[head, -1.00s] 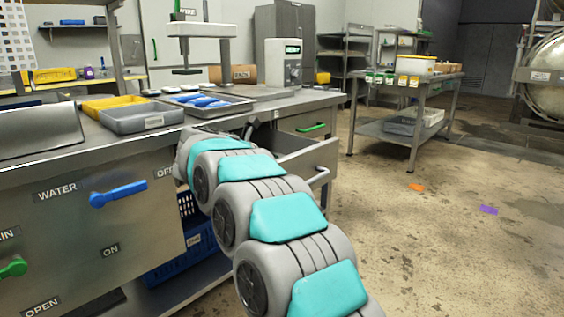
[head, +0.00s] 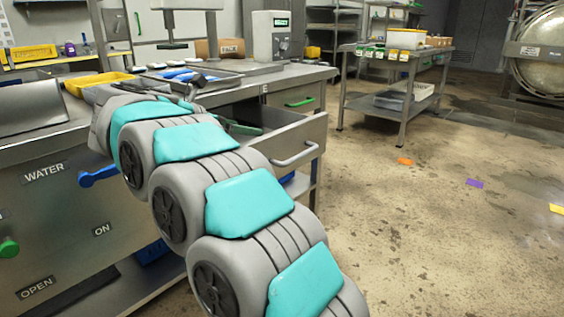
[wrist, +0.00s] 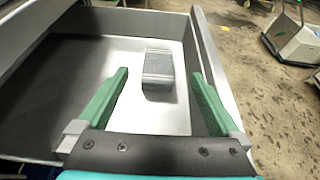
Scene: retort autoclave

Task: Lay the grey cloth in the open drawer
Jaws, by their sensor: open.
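The open drawer (wrist: 205,50) fills most of the wrist view, with pale walls and a floor partly in dark shade. A small folded grey piece (wrist: 157,65), which looks like the grey cloth, lies on the drawer floor. My gripper (wrist: 160,73) is open, its two green fingers spread apart above the drawer. The grey piece shows between and beyond the fingertips, with clear gaps on both sides. In the head view the drawer (head: 290,140) is pulled out from the counter. My arm hides part of it, and the cloth cannot be seen there.
The steel counter (head: 40,140) holds a yellow tray (head: 98,82) and a tray with blue and white items (head: 185,73). A blue lever (head: 98,176) projects from the counter front. A metal cart (head: 385,102) stands farther back. The floor right of the drawer is largely clear.

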